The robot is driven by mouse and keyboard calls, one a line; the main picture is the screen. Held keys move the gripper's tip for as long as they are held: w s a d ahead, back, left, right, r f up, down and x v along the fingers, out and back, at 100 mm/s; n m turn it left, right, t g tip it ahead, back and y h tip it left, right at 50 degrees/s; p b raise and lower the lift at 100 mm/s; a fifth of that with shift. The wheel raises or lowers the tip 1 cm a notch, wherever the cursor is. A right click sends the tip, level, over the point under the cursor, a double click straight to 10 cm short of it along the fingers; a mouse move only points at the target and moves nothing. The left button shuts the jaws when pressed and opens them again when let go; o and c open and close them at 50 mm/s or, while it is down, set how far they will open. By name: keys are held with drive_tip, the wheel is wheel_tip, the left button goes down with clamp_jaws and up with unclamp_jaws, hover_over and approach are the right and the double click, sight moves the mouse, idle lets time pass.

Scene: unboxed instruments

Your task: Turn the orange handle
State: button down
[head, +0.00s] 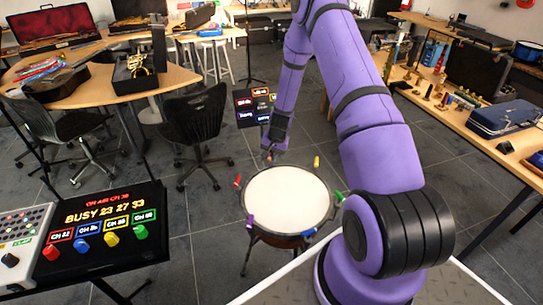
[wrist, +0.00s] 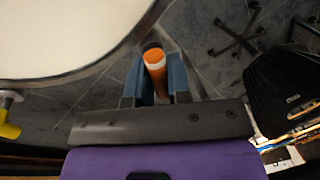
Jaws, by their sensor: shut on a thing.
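A round white drum (head: 287,198) stands on the floor with several coloured handles around its rim. The orange handle (wrist: 155,60) shows in the wrist view between the two blue-grey fingers of my gripper (wrist: 156,80), beside the drum's rim. My gripper is shut on it. In the head view, my gripper (head: 269,154) is at the drum's far edge, and the orange handle is small and mostly hidden there.
Other handles on the rim are red (head: 238,181), yellow (head: 316,162), green (head: 339,196), purple (head: 250,221) and blue (head: 308,232). A dark panel with coloured knobs (head: 100,240) is at front left. A black chair (head: 200,125) stands behind left. A cluttered bench (head: 480,125) runs along the right.

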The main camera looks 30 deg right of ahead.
drive_tip(key=shift+w+a, duration=0.1)
drive_tip(key=shift+a, duration=0.05)
drive_tip(key=c, duration=1.1)
unclamp_jaws()
wheel_tip(320, 180, up, 11)
drive_tip(key=s+d, duration=0.1)
drive_tip(key=shift+s+d+f, duration=0.2)
drive_tip(key=shift+s+d, duration=0.1)
drive_tip(key=shift+r, duration=0.1)
drive_tip(key=s+a+r+n+t, duration=0.1)
drive_tip(key=s+a+r+n, duration=0.2)
drive_tip(key=r, duration=0.6)
drive_tip(key=s+a+r, duration=0.3)
drive_tip(key=a+r, duration=0.1)
drive_tip(key=r, duration=0.6)
drive_tip(key=s+a+r+n+t, duration=0.1)
drive_tip(key=s+a+r+n, duration=0.2)
drive_tip(key=r, duration=0.6)
drive_tip(key=s+a+r+n, duration=0.1)
drive_tip(key=s+a+r, duration=0.1)
drive_tip(key=s, duration=0.6)
drive_tip(key=s+a+r+n+t+h, duration=0.1)
drive_tip(key=s+a+r, duration=0.2)
drive_tip(key=s+r, duration=0.2)
drive_tip(key=s+a+r+n, duration=0.1)
drive_tip(key=s+r, duration=0.3)
drive_tip(key=s, duration=0.7)
drive_tip(key=shift+s+a+t+h, duration=0.2)
drive_tip(key=shift+a+t+h, duration=0.1)
drive_tip(key=shift+a, duration=0.35)
